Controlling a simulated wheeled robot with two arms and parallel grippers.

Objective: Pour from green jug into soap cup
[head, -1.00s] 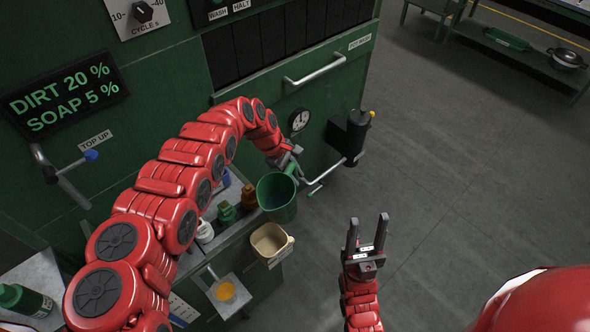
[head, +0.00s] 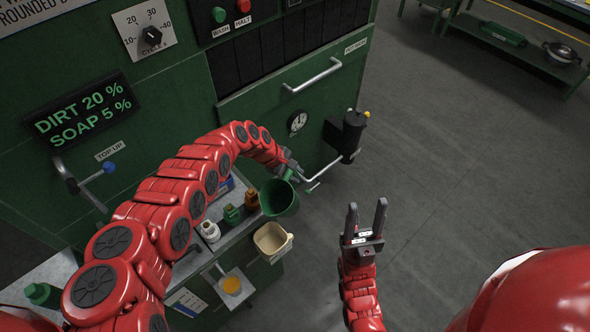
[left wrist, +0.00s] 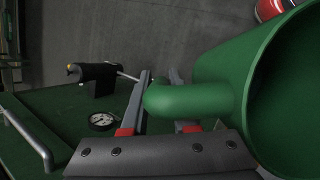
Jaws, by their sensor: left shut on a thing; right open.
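The green jug (head: 281,198) is in the air in front of the machine counter, behind and slightly above a cream, open-topped container (head: 272,241) in the head view. My left gripper (head: 290,170) is shut on the jug's handle. In the left wrist view, the handle (left wrist: 190,99) lies between the fingers and the jug body (left wrist: 225,65) fills the right side. A small vessel with yellow contents (head: 232,285) stands on a shelf at the counter's front. I cannot tell which of these two is the soap cup. My right gripper (head: 365,228) is open and empty, over the floor.
Small bottles, one white-topped (head: 210,231), one green (head: 232,214) and one brown (head: 251,200), stand on the counter left of the jug. A black cylinder with a handle (head: 348,136) juts from the machine.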

